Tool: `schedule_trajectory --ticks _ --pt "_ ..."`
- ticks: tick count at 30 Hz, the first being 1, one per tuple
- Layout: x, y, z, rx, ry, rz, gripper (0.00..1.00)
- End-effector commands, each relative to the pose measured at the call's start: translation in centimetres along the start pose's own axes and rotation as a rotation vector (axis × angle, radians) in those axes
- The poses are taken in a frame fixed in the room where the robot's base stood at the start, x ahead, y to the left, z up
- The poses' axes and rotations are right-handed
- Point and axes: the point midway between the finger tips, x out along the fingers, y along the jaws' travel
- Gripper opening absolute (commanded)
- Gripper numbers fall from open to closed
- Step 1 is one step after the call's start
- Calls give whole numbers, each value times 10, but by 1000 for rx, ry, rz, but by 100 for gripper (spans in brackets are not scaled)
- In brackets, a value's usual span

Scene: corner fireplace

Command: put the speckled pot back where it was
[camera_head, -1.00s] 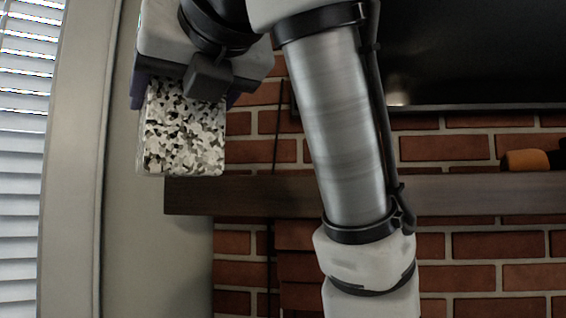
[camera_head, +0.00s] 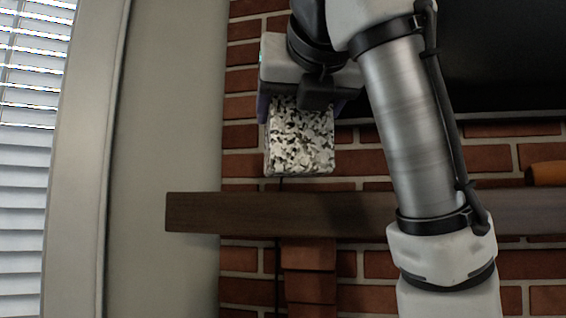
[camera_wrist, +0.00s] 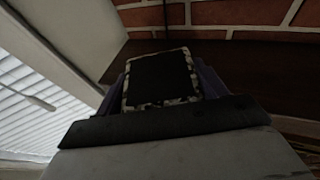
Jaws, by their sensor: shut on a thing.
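The speckled pot (camera_head: 300,142), square with a black and white mottled surface, hangs upright below my gripper (camera_head: 300,104) in the head view. My gripper is shut on it, with dark purple fingers at its sides. The pot's base shows a little above the top edge of the wooden mantel shelf (camera_head: 240,214), toward its left end; I cannot tell whether it is over the shelf or in front of it. In the wrist view the pot's speckled rim (camera_wrist: 165,103) surrounds a dark inside, between the fingers.
A red brick wall (camera_head: 350,270) rises behind the mantel. A dark screen-like panel (camera_head: 490,60) is above it at right. An orange object (camera_head: 545,174) sits at the shelf's right. A window with blinds (camera_head: 30,150) is at far left. The shelf's left stretch looks bare.

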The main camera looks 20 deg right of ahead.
Motion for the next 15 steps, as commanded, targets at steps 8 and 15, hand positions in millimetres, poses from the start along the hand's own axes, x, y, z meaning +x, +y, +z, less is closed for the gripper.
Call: schedule_trajectory --ticks 8,15 --pt "61 0 18 2 4 1 34" --pt "99 0 32 0 0 1 34"
